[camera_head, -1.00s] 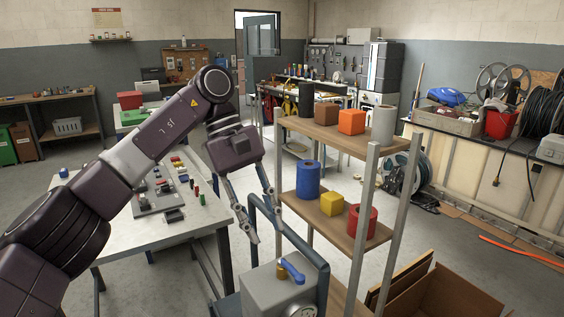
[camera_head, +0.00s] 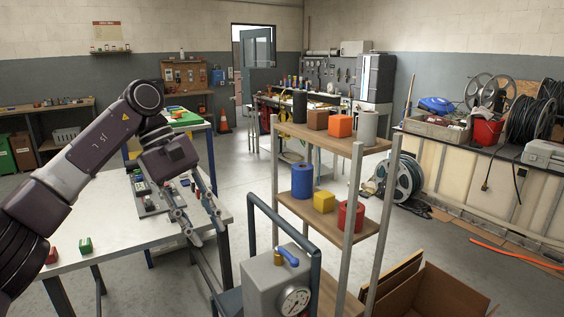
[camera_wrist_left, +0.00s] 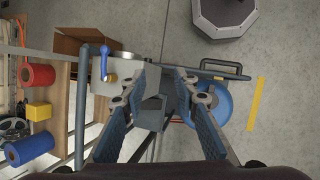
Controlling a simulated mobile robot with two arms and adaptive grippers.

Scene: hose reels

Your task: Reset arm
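My left arm comes in from the left over the white table. Its gripper (camera_head: 207,234) hangs fingers down by the table's right edge, with the two fingers apart and nothing between them. The left wrist view shows the open fingers (camera_wrist_left: 160,74) above a grey box with a blue lever (camera_wrist_left: 103,62) and a blue round thing (camera_wrist_left: 208,103) on the floor side. My right gripper is in neither view.
The white table (camera_head: 120,228) holds small parts. A grey unit with a gauge and blue lever (camera_head: 275,290) stands at the front. A shelf rack (camera_head: 355,150) with coloured cylinders and blocks stands right of the gripper. A cardboard box (camera_head: 440,295) lies at the lower right.

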